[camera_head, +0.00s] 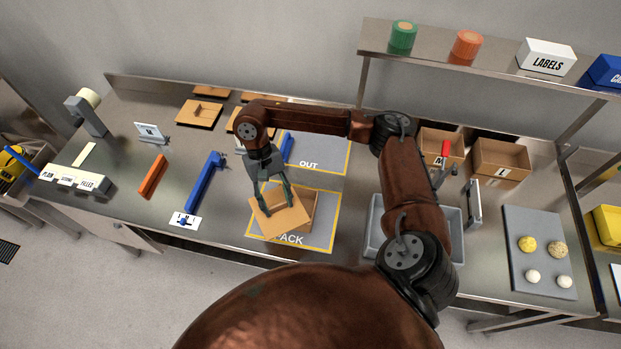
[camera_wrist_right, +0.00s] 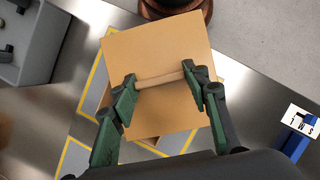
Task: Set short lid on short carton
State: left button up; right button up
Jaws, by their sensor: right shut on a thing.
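The short lid (camera_head: 277,223) is a flat tan square with a bar handle. My right gripper (camera_head: 273,186) is shut on the lid's handle, which shows between its fingers in the right wrist view (camera_wrist_right: 160,79). The short carton (camera_head: 311,205) is a brown box on the PACK mat (camera_head: 333,222). The lid is over the carton's left and front part, turned relative to it, and hides much of it. I cannot tell whether lid and carton touch. In the right wrist view the lid (camera_wrist_right: 155,48) covers nearly all of the carton. My left gripper is not in view.
Other tan lids (camera_head: 199,113) lie at the back left. An OUT mat (camera_head: 325,155) lies behind the PACK mat. A blue bar (camera_head: 205,182) and an orange bar (camera_head: 153,176) are to the left. A grey bin (camera_head: 374,232) and open boxes (camera_head: 500,158) are to the right.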

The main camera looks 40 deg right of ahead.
aim_at(293, 194)
jog(key=m+y+p, duration=0.1)
jog(key=m, duration=0.1)
jog(key=m+t+y+p, duration=0.1)
jog(key=m, duration=0.2)
jog(key=m+p, duration=0.2)
jog(key=m, duration=0.1)
jog(key=shift+s+d+r+t+y, duration=0.1)
jog(key=shift+t+y, duration=0.3)
jog(key=m, duration=0.2)
jog(key=m+t+p, duration=0.1)
jog(key=m, duration=0.1)
jog(key=d+m+t+y+p, duration=0.1)
jog(key=shift+w+r+m, duration=0.2)
jog(key=shift+r+m, duration=0.05)
jog(key=shift+m, duration=0.15)
jog(key=d+m+t+p, duration=0.1)
jog(key=m, duration=0.2)
jog(key=d+r+m+t+p, duration=0.1)
jog(key=d+m+p, duration=0.1)
jog(key=m, duration=0.2)
jog(key=w+d+r+m+t+h+p, duration=0.1)
jog(key=d+m, duration=0.1)
jog(key=m, duration=0.1)
jog(key=shift+r+t+p, duration=0.1)
jog(key=shift+t+p, duration=0.2)
jog(key=shift+t, duration=0.1)
jog(key=shift+w+d+r+m+t+h, duration=0.15)
jog(key=shift+d+m+t+h, duration=0.15)
jog(key=shift+d+m, duration=0.5)
jog(key=shift+a, duration=0.2)
